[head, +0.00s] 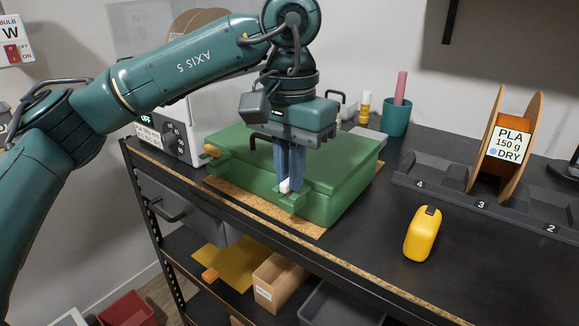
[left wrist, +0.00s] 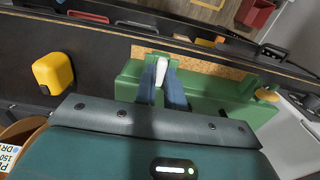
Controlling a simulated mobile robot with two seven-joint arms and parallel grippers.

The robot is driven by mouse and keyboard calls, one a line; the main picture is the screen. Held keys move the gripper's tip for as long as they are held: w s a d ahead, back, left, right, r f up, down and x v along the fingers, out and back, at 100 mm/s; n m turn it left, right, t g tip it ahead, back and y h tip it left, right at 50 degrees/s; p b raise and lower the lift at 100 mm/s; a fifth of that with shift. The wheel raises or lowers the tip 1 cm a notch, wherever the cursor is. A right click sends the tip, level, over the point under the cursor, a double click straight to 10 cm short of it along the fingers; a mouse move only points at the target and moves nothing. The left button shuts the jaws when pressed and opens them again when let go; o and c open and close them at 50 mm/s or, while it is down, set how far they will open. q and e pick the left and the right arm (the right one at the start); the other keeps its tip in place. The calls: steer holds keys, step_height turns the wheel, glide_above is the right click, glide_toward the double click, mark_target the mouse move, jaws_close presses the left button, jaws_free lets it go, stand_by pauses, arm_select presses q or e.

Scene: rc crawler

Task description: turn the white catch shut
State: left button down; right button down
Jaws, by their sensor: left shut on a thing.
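The green box (head: 335,185) sits with its lid down on a cork mat on the dark workbench. The white catch (head: 285,186) is at the box's front edge, toward its right end; it also shows in the left wrist view (left wrist: 158,72). My left gripper (head: 290,178) points straight down with its blue fingers shut on the white catch. The fingers hide part of the catch, so I cannot tell its exact angle. A second, orange-yellow catch (head: 212,150) is at the left end of the box front. My right gripper is in neither view.
A yellow object (head: 422,234) stands on the bench right of the box. A spool (head: 505,142) stands in a dark numbered rack behind it. A teal cup (head: 396,119) is at the back. The bench's front edge (head: 350,280) runs close before the box.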

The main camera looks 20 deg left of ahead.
arm_select(q)
steer(key=shift+n, duration=0.3)
steer(key=n, duration=0.2)
steer(key=shift+n, duration=0.3)
steer(key=n, duration=0.2)
steer(key=shift+n, duration=0.4)
steer(key=n, duration=0.2)
steer(key=shift+n+p, duration=0.3)
steer(key=shift+n, duration=0.1)
steer(key=n, duration=0.4)
steer(key=shift+n, duration=2.5)
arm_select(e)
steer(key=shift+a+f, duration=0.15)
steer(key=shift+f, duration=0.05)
arm_select(q)
steer(key=c, duration=1.5)
jaws_free()
